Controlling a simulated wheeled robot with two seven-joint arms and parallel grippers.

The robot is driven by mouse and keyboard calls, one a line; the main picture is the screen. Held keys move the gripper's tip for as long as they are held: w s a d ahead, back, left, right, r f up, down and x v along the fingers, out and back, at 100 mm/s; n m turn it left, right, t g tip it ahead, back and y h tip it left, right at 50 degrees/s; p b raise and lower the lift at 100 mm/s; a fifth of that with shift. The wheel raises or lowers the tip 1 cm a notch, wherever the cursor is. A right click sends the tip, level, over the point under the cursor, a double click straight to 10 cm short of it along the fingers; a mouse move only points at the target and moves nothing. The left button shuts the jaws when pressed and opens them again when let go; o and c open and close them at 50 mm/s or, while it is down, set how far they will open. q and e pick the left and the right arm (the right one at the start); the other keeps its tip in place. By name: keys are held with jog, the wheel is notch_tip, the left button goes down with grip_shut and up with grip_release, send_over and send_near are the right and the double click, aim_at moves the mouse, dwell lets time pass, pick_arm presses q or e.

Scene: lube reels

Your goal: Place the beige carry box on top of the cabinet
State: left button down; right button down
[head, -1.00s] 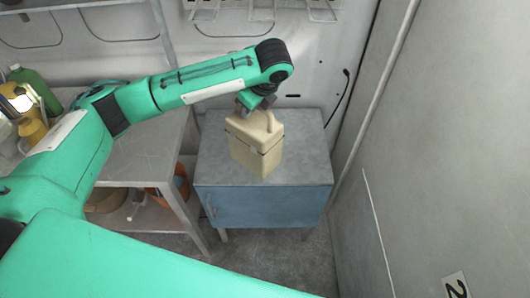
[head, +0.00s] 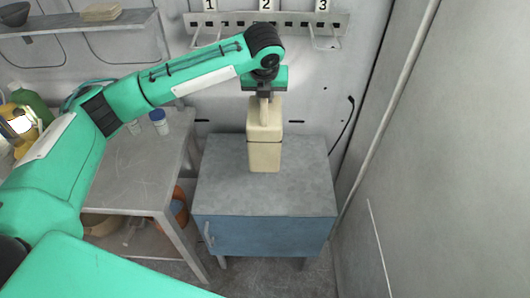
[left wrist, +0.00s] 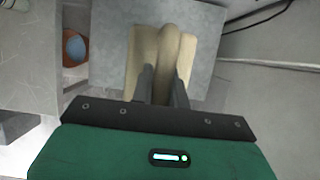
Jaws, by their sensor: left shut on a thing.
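The beige carry box (head: 264,147) is upright at the back middle of the cabinet (head: 225,188) in the head view. The cabinet has a grey top and a blue front. My left gripper (head: 264,97) is above the box and shut on its handle. In the left wrist view the gripper fingers (left wrist: 163,85) close on the handle (left wrist: 170,50), with the box (left wrist: 143,55) below and the cabinet top (left wrist: 108,40) around it. I cannot tell whether the box bottom touches the cabinet top. My right gripper is not in view.
A grey table (head: 130,175) with a blue-capped jar (head: 159,122) stands left of the cabinet. A rack (head: 230,27) with numbered hooks is on the wall behind. An orange bucket (head: 181,205) is under the table. The front of the cabinet top is clear.

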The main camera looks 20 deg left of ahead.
aim_at(264, 123)
pick_arm(q)
notch_tip(264, 123, down, 16)
jog(key=p, duration=0.3)
jog(key=shift+f, duration=0.25)
jog(key=shift+p, duration=0.3)
jog(key=c, duration=1.4)
grip_release()
jog(key=shift+f, duration=0.15)
jog(key=shift+o, duration=0.2)
jog(key=b+v, duration=0.2)
jog(key=v, duration=1)
jog(key=shift+s+b, duration=0.1)
jog(key=shift+b, duration=0.2)
